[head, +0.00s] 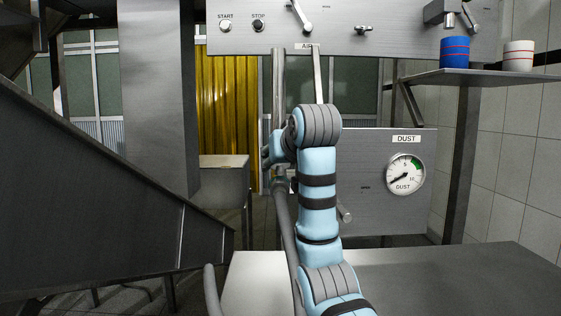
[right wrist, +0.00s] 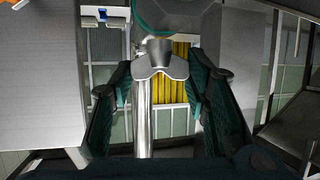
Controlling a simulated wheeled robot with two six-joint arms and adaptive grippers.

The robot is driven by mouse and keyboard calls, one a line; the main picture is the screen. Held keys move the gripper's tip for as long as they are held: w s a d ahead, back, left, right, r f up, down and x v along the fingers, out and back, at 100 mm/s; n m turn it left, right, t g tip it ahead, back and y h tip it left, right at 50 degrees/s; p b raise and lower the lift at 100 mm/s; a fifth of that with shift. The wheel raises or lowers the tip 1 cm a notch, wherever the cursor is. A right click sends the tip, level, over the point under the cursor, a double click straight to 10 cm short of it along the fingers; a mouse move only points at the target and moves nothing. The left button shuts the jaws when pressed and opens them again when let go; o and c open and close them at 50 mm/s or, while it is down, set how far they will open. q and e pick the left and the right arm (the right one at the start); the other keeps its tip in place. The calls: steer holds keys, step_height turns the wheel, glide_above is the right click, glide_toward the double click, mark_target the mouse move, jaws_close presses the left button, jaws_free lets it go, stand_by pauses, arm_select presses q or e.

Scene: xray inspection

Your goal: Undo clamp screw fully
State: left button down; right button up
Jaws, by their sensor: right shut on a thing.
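In the right wrist view, a grey metal wing-shaped screw head (right wrist: 161,64) sits between the two dark green fingers of my right gripper (right wrist: 162,78). The gripper is shut on it, one finger at each wing. A bright vertical metal pipe (right wrist: 144,120) runs down just behind and below the screw head. In the head view my light blue right arm rises through the middle and hides most of the gripper and the clamp screw. A grey pipe (head: 278,95) stands just behind the wrist there. My left gripper is in neither view.
A panel (head: 340,42) with START and STOP buttons and levers hangs above. A DUST gauge (head: 404,174) is on the lower panel right of my arm. A blue cup (head: 454,53) and a white cup (head: 518,56) stand on a shelf (head: 480,77). A bare metal surface (head: 460,280) lies front right.

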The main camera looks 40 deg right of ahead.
steer(key=shift+s+d+n+t+y, duration=0.15)
steer(key=shift+n+t+y, duration=0.25)
steer(key=shift+n+y, duration=1)
steer(key=shift+y, duration=0.1)
steer(key=shift+n+y, duration=0.4)
steer(key=shift+y, duration=0.1)
steer(key=shift+d+n+t+y, duration=0.1)
steer(key=shift+n+t+y, duration=0.2)
steer(key=shift+n+y, duration=0.2)
steer(key=shift+r+n+y+p, duration=0.1)
steer(key=shift+n+y+p, duration=0.3)
steer(key=shift+y+p, duration=0.1)
steer(key=n+g+y+p, duration=0.1)
steer(key=n+y+p, duration=0.3)
steer(key=y+p, duration=0.1)
steer(key=shift+d, duration=0.1)
steer(key=shift+n+y+p, duration=0.4)
steer(key=shift+n+p, duration=0.05)
steer(key=shift+n, duration=0.05)
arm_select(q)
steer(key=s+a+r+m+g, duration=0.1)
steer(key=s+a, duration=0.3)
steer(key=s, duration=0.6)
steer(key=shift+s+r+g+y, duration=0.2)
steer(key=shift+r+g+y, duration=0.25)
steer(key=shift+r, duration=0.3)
